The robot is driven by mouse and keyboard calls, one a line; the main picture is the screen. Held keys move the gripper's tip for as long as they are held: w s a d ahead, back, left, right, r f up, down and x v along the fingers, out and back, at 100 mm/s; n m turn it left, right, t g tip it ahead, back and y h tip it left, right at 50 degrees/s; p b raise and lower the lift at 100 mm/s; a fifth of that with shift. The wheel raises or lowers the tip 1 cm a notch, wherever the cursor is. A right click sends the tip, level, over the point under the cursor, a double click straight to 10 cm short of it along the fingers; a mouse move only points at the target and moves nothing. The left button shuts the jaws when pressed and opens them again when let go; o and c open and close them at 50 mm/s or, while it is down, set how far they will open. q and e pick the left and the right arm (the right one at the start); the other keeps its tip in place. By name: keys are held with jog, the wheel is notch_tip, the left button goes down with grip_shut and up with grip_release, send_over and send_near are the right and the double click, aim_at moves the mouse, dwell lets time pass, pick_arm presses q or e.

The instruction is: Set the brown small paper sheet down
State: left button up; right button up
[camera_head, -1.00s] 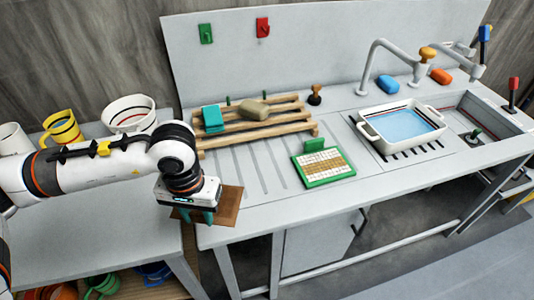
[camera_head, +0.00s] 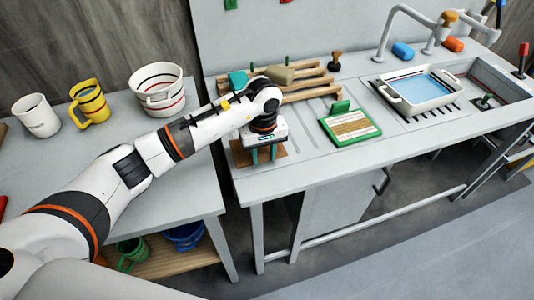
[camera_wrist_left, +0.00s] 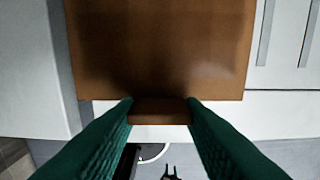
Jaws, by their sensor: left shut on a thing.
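The brown small paper sheet (camera_head: 279,151) is a flat brown square over the left end of the sink counter (camera_head: 308,163), near its front edge. My left gripper (camera_head: 263,155) points down at the sheet. In the left wrist view, its green fingers (camera_wrist_left: 160,106) are shut on a narrow raised brown piece at the near edge of the sheet (camera_wrist_left: 160,45). The sheet looks level and close to the counter top, but I cannot tell whether it touches. My right gripper is not in view.
A wooden rack (camera_head: 315,90) with a teal block and a tan item lies behind.

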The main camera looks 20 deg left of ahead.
pick_arm(q)
jog(key=shift+f+p, duration=0.5)
jog(key=shift+f, duration=1.65)
jog(key=o, duration=1)
jog(key=shift+c, duration=0.2)
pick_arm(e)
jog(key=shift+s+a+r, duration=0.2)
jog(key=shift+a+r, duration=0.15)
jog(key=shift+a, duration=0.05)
pick_arm(q)
jog(key=shift+r, duration=0.35)
notch_tip(320, 180, up, 10)
jog(key=b, duration=0.3)
jog(key=shift+r+b, duration=0.2)
jog(key=shift+b, duration=0.1)
jog(key=shift+r, duration=0.65)
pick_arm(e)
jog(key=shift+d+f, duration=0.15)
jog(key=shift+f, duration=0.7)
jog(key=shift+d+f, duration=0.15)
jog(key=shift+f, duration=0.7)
pick_arm(q)
jog(key=shift+s+f, duration=0.1)
